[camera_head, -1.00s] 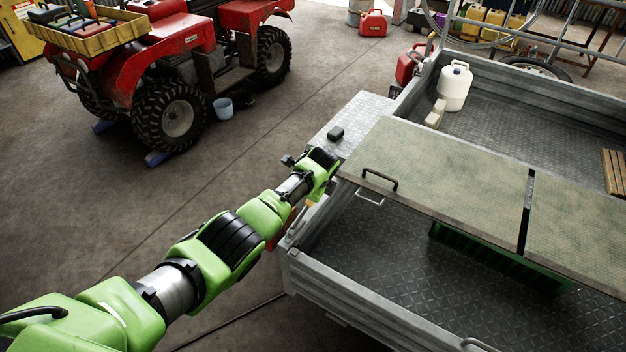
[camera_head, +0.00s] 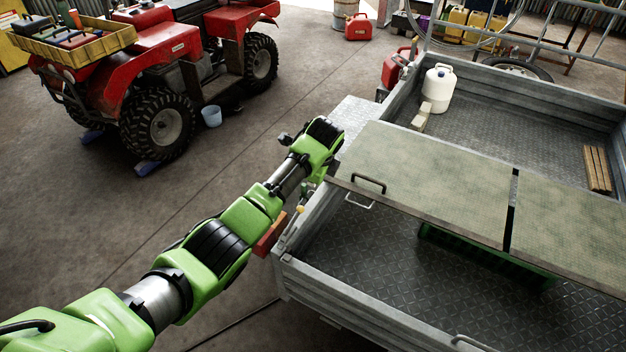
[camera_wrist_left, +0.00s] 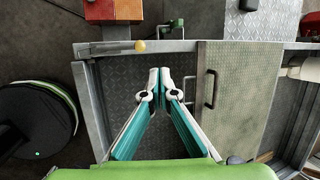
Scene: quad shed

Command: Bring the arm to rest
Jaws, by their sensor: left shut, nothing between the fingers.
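My left arm (camera_head: 215,245) reaches from the lower left to the near corner of the grey trailer (camera_head: 335,290). Its wrist (camera_head: 322,138) is beside the trailer's side wall, and the gripper beneath is mostly hidden in the head view. In the left wrist view my left gripper (camera_wrist_left: 158,75) has its teal and white fingers together at the tips, with nothing between them. The fingers show against the trailer's chequered floor (camera_wrist_left: 130,88), left of the greenish board (camera_wrist_left: 235,95) with its black handle (camera_wrist_left: 212,90). My right gripper is not in view.
The boards (camera_head: 430,185) lie across the trailer, above a green crate (camera_head: 480,250). A white jug (camera_head: 438,88) and wooden slats (camera_head: 597,168) are in the trailer. A red box (camera_wrist_left: 101,10) and yellow knob (camera_wrist_left: 140,46) are near its wall. Open floor (camera_head: 190,195) separates it from the red quad (camera_head: 165,50).

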